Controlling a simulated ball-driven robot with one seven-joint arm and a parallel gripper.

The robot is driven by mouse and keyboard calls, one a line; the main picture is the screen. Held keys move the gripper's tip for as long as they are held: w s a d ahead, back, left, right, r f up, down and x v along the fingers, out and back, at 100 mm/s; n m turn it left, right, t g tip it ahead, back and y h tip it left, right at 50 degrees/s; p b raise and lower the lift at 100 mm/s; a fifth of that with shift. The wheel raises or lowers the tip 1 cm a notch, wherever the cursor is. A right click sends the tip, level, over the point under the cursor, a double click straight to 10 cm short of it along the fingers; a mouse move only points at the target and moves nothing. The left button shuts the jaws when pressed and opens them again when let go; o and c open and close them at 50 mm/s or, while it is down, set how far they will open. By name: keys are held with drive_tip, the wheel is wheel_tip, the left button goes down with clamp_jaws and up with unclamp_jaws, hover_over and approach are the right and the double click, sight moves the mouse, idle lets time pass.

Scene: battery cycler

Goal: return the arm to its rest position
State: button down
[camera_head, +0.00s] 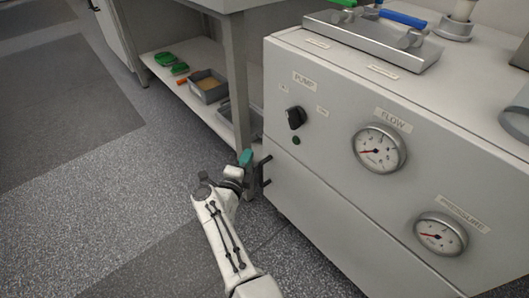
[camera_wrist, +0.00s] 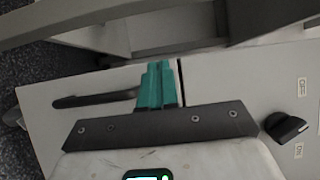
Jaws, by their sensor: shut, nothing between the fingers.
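My arm reaches up from the bottom middle of the head view. My gripper (camera_head: 246,158) has teal fingers and is close to the left front edge of the grey pump cabinet (camera_head: 325,185), beside its dark handle (camera_head: 264,171). In the wrist view my gripper (camera_wrist: 157,84) shows its teal fingers together, with nothing seen between them. The dark handle (camera_wrist: 92,99) lies just left of the fingers there. I cannot tell whether they touch it.
The cabinet front carries a black pump knob (camera_head: 295,117), also in the wrist view (camera_wrist: 287,127), a flow gauge (camera_head: 380,149) and a lower gauge (camera_head: 440,234). A table leg (camera_head: 236,75) and a low shelf with a grey bin (camera_head: 208,87) stand behind. Floor at left is clear.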

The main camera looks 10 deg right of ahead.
drive_tip(key=s+a, duration=0.4)
drive_tip(key=a, duration=0.3)
drive_tip(key=shift+s+p, duration=0.25)
drive_tip(key=shift+p, duration=0.05)
drive_tip(key=d+n+t+y, duration=0.1)
drive_tip(key=d+n+y, duration=1.1)
drive_tip(key=n, duration=0.3)
drive_tip(key=s+d+f+n+g+h, duration=0.1)
drive_tip(key=s+d+f+n+g, duration=0.3)
drive_tip(key=s, duration=0.4)
drive_tip(key=s+d+f+n+g, duration=0.1)
drive_tip(key=s+d+f+g, duration=0.15)
drive_tip(key=s+d, duration=0.5)
drive_tip(key=s+d+f+n+g+h, duration=0.1)
drive_tip(key=s+d+f+n+g, duration=0.3)
drive_tip(key=s, duration=0.6)
drive_tip(key=s+d+r+m+g+h, duration=0.1)
drive_tip(key=s+d+r+g, duration=0.15)
drive_tip(key=s, duration=0.65)
drive_tip(key=s+d+r+g+h, duration=0.2)
drive_tip(key=s+g, duration=0.1)
drive_tip(key=s, duration=0.6)
wheel_tip(320, 180, up, 34)
drive_tip(key=p, duration=3.3)
drive_tip(key=shift+d+p, duration=0.15)
drive_tip(key=shift+p, duration=0.25)
